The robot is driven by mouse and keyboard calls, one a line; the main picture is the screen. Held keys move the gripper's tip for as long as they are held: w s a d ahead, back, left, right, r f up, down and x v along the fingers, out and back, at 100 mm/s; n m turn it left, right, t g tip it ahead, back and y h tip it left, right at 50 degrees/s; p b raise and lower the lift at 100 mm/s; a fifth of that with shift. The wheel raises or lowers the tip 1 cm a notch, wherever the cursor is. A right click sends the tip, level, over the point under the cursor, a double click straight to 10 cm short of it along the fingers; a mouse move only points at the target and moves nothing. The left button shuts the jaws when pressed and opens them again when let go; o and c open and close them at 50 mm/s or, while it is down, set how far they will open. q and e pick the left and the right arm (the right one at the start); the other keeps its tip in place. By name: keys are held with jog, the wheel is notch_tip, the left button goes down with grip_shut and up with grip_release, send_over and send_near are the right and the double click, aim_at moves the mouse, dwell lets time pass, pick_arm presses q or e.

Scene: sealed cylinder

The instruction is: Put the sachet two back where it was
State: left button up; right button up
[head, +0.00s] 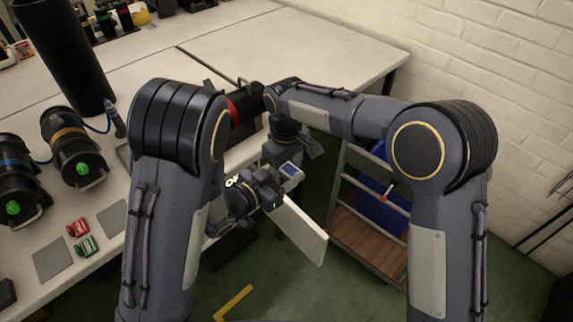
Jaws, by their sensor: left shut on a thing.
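A small pale packet with a blue face (291,172), which looks like the sachet, is at the tip of my left gripper (278,182). The left gripper is shut on it, in the air beyond the table's near right edge. Any number on it is too small to read. My right arm reaches in from the right and bends down just behind the left gripper. The right gripper (283,152) is partly hidden there, and its fingers cannot be made out. A black cylinder with a red band (243,106) lies on the table behind my arms, partly covered by them.
Black cylinders with a blue band (14,170) and a yellow band (73,143) lie at left. Red (78,227) and green (87,246) small items lie near grey pads. A tall black tube (62,55) stands behind. A wooden-decked cart (365,238) stands right, beyond a pale slab (302,231).

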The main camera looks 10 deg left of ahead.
jog(key=shift+s+a, duration=0.1)
jog(key=c, duration=0.9)
pick_arm(q)
jog(key=o, duration=0.6)
pick_arm(e)
jog(key=shift+c, duration=0.4)
pick_arm(q)
jog(key=o, duration=0.5)
jog(key=shift+c, duration=0.2)
